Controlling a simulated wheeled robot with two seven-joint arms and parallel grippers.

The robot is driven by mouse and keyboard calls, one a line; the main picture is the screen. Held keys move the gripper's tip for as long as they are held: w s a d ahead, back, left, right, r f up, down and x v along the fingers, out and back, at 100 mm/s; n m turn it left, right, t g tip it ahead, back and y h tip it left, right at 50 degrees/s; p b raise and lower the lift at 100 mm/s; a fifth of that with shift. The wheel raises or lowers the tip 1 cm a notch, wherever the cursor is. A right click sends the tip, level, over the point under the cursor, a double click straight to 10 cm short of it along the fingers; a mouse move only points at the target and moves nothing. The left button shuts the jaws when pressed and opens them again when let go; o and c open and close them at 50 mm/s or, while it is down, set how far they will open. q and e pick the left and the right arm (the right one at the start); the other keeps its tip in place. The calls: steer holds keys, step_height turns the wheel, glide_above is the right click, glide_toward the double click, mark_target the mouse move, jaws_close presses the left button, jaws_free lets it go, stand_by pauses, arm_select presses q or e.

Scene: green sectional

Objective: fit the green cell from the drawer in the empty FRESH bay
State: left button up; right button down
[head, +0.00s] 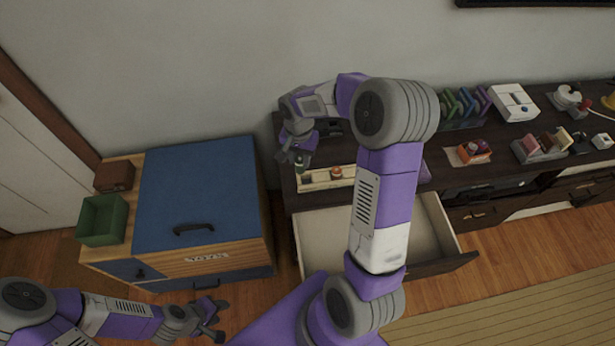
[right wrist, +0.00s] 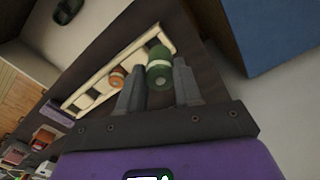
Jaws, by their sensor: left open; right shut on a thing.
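My right gripper (head: 297,157) is shut on the green cell (right wrist: 159,72), with a finger on each side of it. In the head view the green cell (head: 299,166) is upright at the left end of a cream tray (head: 312,185) on the dark cabinet. I cannot tell whether its bottom is inside a bay or just above one. An orange cell (right wrist: 117,77) stands in the tray beside it. Dark empty-looking bays show further along the tray in the right wrist view. The drawer (head: 313,240) is open, partly hidden by my right arm. My left gripper (head: 216,322) is open and empty, low at the left.
A blue-topped toy chest (head: 200,190) stands left of the cabinet, with a green bin (head: 101,221) beside it. Several small items, including a white box (head: 514,102), stand along the cabinet (head: 440,160) to the right. A dark object (right wrist: 67,10) lies in the drawer.

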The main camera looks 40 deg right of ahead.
steer(key=shift+m, duration=0.8)
steer(key=shift+d+f+b, duration=0.35)
steer(key=shift+f, duration=1.2)
steer(key=shift+d+f+b, duration=0.3)
steer(key=shift+d+f, duration=0.1)
steer(key=shift+f, duration=1.2)
steer(key=shift+d+f+b, duration=0.35)
steer(key=shift+f, duration=1.2)
steer(key=shift+s, duration=0.1)
steer(key=shift+f, duration=0.15)
steer(key=c, duration=0.8)
jaws_free()
